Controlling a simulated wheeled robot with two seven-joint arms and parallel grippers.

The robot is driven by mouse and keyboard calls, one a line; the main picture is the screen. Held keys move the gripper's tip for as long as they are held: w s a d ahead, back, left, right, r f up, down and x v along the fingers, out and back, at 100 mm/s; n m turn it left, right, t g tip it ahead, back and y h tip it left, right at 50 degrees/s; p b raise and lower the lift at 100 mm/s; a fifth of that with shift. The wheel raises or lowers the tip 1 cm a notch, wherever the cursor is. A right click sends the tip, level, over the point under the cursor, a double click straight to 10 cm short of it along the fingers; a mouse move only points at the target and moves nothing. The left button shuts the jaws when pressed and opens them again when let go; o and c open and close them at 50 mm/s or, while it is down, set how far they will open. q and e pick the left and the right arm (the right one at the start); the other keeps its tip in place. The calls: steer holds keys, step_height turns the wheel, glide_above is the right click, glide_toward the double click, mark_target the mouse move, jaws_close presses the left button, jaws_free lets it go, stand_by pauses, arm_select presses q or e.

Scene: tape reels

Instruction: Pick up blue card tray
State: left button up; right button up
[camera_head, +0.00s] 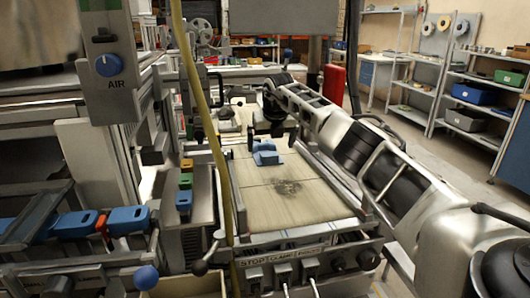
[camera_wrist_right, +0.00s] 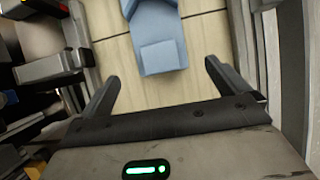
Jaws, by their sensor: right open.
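The blue card tray (camera_head: 265,153) lies on the pale, flat bed of the machine in the middle of the head view. In the right wrist view the blue tray (camera_wrist_right: 158,38) is a light blue piece with a raised square part, its far end cut off by the top edge. My right gripper (camera_head: 268,120) is over the bed, close to the tray. In the right wrist view my right gripper (camera_wrist_right: 162,72) is open and empty, with the tray ahead of and between its fingertips, apart from them. My left gripper is not in view.
The bed (camera_head: 300,195) has a dark scuffed patch and metal rails along its sides. A yellow hose (camera_head: 205,110) hangs left of it. Green, orange and blue blocks (camera_head: 184,185) stand left of the bed. Shelves (camera_head: 480,95) stand at the back right.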

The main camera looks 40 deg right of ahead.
mark_target(270, 155)
steer(key=shift+s+x, duration=0.15)
steer(key=shift+x, duration=1.05)
steer(key=shift+s+x, duration=0.1)
steer(key=shift+x, duration=1.1)
steer(key=shift+a+f, duration=0.1)
steer(key=shift+f, duration=0.05)
steer(key=c, duration=1.1)
